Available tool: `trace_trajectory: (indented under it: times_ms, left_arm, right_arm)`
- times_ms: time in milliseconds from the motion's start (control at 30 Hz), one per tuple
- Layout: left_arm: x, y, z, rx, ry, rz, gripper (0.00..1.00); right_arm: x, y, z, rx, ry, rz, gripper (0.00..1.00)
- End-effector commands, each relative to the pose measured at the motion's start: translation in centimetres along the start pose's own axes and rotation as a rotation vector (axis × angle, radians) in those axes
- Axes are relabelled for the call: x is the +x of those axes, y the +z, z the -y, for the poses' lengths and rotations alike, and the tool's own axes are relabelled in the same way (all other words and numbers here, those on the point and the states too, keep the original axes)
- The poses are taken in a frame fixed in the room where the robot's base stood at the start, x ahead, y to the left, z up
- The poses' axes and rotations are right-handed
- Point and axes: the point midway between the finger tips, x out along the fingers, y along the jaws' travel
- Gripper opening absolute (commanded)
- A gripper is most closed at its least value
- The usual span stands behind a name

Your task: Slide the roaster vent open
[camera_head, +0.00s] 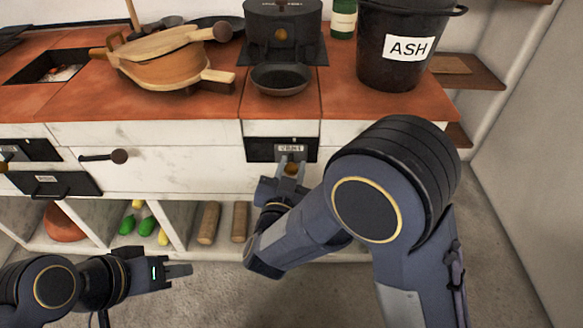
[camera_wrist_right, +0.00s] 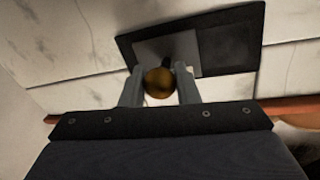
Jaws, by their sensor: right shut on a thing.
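The roaster vent (camera_head: 264,150) is a black plate with a small label, set in the white front below the red counter. In the right wrist view the vent plate (camera_wrist_right: 225,48) has a lighter grey slide (camera_wrist_right: 152,50) on its left part. A round brass knob (camera_wrist_right: 159,82) sits between the fingers of my right gripper (camera_wrist_right: 160,85), which is shut on it. In the head view my right gripper (camera_head: 291,170) is at the vent's lower right, partly hidden by its own wrist. My left gripper (camera_head: 180,271) is empty at the lower left, away from the vent; its finger gap is unclear.
The roaster (camera_head: 283,30) stands on the counter above the vent, with a dark pan (camera_head: 280,79) in front. A black ASH bucket (camera_head: 398,65) is at right and bellows (camera_head: 165,68) at left. Shelves below hold logs (camera_head: 208,223). Floor in front is free.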

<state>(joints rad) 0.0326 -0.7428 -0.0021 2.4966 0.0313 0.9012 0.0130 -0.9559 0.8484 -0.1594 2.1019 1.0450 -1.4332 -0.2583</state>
Motion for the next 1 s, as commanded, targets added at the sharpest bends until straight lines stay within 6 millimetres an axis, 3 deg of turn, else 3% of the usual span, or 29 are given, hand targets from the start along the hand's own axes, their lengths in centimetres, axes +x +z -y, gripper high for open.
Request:
trace_trajectory:
  times_ms: [67, 100, 233, 567, 1000]
  left_arm:
    - [0.0, 0.0, 0.0, 0.000, 0.000, 0.000, 0.36]
    - [0.0, 0.0, 0.0, 0.000, 0.000, 0.000, 0.36]
    - [0.0, 0.0, 0.0, 0.000, 0.000, 0.000, 0.36]
    - [-0.1, -0.1, -0.1, 0.000, 0.000, 0.000, 0.36]
    - [-1.5, -0.8, -0.7, 0.000, 0.000, 0.000, 0.36]
  right_arm:
    - [0.1, 0.0, -0.5, -0.005, 0.014, -0.001, 0.00]
    - [0.1, 0.0, -0.5, -0.005, 0.014, -0.001, 0.30]
    - [0.1, 0.0, -0.5, -0.004, 0.013, -0.001, 0.47]
    - [-0.2, 0.0, -0.2, -0.003, 0.007, 0.000, 0.48]
    - [-6.7, -0.1, -0.2, -0.005, 0.008, 0.000, 0.48]
